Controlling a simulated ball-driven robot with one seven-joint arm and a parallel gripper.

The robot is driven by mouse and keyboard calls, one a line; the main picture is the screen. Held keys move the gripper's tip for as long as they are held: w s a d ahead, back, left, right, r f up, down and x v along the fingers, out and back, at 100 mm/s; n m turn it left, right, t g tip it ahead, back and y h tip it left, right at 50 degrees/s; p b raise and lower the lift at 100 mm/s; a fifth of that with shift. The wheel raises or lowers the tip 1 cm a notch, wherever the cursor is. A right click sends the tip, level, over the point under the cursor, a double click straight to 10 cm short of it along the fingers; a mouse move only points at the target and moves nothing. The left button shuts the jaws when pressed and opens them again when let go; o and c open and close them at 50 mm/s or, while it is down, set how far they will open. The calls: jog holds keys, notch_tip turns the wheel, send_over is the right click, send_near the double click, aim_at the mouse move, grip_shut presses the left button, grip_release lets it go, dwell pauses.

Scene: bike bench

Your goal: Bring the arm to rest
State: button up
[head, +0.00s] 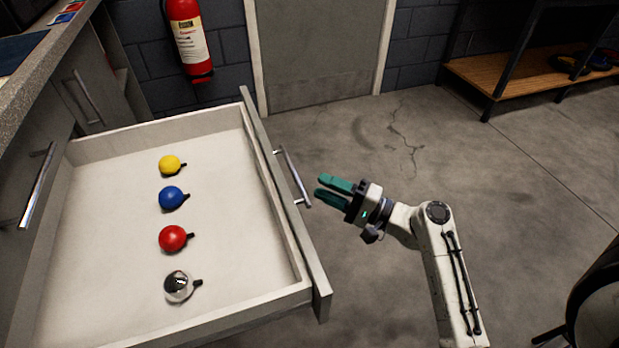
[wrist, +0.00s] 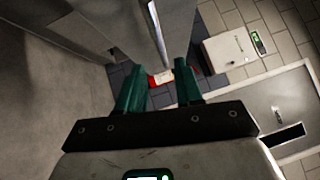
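My arm (head: 440,265) is raised at the right of the open drawer in the head view. My gripper (head: 325,190) is just right of the drawer's bar handle (head: 293,176), with its green fingers pointing left toward it. In the wrist view the two fingers of my gripper (wrist: 160,90) stand apart with a gap between them and nothing held. The handle's bar (wrist: 158,35) shows beyond and between the fingertips. Whether a finger touches the handle cannot be told; they look apart in the head view.
The drawer (head: 110,235) is pulled out and holds yellow (head: 169,165), blue (head: 171,197), red (head: 172,238) and silver (head: 178,286) bell-like balls. A fire extinguisher (head: 190,40) hangs on the wall. A shelf (head: 520,75) stands at the back right.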

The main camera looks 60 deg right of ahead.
jog(key=shift+s+d+f, duration=0.15)
jog(key=shift+s, duration=0.85)
